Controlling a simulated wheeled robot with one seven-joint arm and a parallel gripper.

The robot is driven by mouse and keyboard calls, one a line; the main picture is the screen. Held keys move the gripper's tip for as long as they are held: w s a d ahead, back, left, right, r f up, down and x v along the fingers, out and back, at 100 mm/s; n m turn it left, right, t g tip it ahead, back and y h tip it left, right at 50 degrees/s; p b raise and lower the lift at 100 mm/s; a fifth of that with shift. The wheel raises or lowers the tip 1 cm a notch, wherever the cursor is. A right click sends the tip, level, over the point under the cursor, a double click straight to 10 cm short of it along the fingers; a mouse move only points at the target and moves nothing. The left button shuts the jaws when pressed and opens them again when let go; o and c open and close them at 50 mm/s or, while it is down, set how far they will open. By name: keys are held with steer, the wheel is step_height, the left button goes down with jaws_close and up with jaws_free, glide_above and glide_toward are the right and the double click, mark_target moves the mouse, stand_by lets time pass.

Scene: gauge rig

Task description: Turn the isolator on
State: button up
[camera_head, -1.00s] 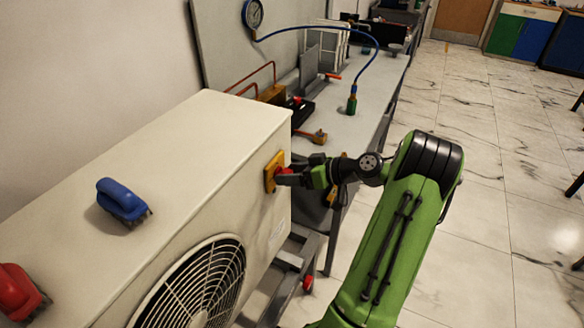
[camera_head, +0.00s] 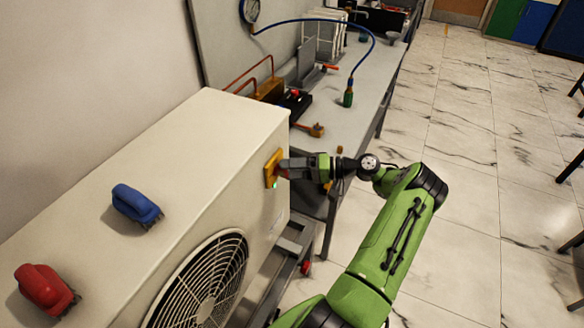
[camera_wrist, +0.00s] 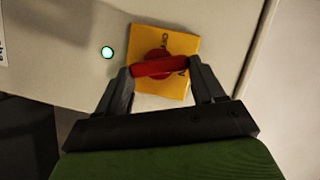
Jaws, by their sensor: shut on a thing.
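The isolator is a red rotary handle (camera_wrist: 160,67) on a square yellow plate (camera_wrist: 177,46), set on the side of a cream outdoor unit (camera_head: 205,150). In the head view the yellow plate (camera_head: 270,168) is near the unit's far corner. My gripper (camera_wrist: 162,72) is shut on the red handle, one finger at each end. The handle lies nearly level across the wrist view, slightly tilted. Lettering on the plate is partly hidden by the handle. A small round lamp (camera_wrist: 107,52) beside the plate glows green-white; a green glow also shows below the plate in the head view.
A blue brush (camera_head: 136,205) and a red brush (camera_head: 46,290) lie on top of the unit. Behind it a grey bench (camera_head: 345,122) holds a gauge hose (camera_head: 330,22), a green-ended fitting (camera_head: 348,97) and tools. Open tiled floor lies to the right.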

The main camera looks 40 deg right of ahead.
steer(key=shift+d+f+m+t+y+b, duration=0.15)
steer(key=shift+m+t+y+b, duration=0.2)
steer(key=shift+m, duration=0.55)
steer(key=shift+a+f+m+t+y+b, duration=0.15)
steer(key=shift+m+y+b, duration=0.2)
steer(key=shift+m, duration=0.55)
steer(key=o, duration=1)
steer(key=shift+d, duration=0.1)
steer(key=shift+o, duration=0.2)
steer(key=b+v, duration=0.2)
steer(key=v, duration=1.3)
steer(key=shift+s+d+b, duration=0.2)
steer(key=shift+s+b, duration=0.1)
steer(key=shift+b, duration=0.1)
